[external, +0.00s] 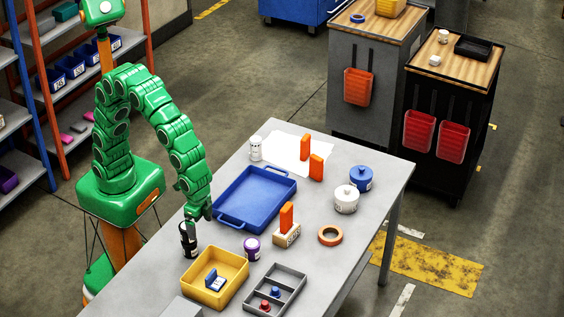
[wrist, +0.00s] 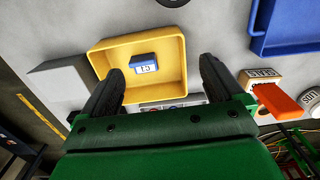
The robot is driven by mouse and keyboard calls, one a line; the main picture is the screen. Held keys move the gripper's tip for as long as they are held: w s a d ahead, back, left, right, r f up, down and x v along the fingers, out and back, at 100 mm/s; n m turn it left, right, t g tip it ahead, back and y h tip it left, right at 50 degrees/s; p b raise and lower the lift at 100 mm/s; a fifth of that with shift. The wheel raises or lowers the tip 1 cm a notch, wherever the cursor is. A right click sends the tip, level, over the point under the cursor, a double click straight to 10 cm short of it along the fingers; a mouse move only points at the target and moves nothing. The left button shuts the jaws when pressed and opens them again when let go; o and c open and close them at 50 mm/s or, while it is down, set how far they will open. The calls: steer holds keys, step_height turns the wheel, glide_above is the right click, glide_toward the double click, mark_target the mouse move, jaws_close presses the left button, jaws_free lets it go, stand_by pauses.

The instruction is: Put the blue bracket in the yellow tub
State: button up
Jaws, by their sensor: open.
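The blue bracket (external: 212,278) with a white label sits inside the yellow tub (external: 241,287), on its floor. In the wrist view the bracket (wrist: 144,63) lies in the tub (wrist: 110,45), seen between the two dark fingers of my gripper (wrist: 161,67). The fingers are spread wide, with nothing between them. In the external view my gripper (external: 200,212) hangs beyond the tub's far left side, above the table and apart from the bracket. Its fingertips are hard to make out there against a dark item.
A blue tray (external: 236,224) lies behind the tub. A purple jar (external: 252,248), a wooden block (external: 287,240) with an orange piece and a grey divided box (external: 291,272) stand to the right. A grey block (external: 182,307) is in front.

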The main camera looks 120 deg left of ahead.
steer(key=s+a+r, duration=0.3)
steer(key=s+a, duration=0.1)
steer(key=s, duration=0.7)
steer(key=s+a+r+g, duration=0.1)
steer(key=s+a+r, duration=0.2)
steer(key=s, duration=0.9)
steer(key=s+a+r, duration=0.3)
steer(key=s+a, duration=0.2)
steer(key=s, duration=0.6)
steer(key=shift+s+a+r, duration=0.25)
steer(key=shift+a+r, duration=0.05)
steer(key=shift+a, duration=0.1)
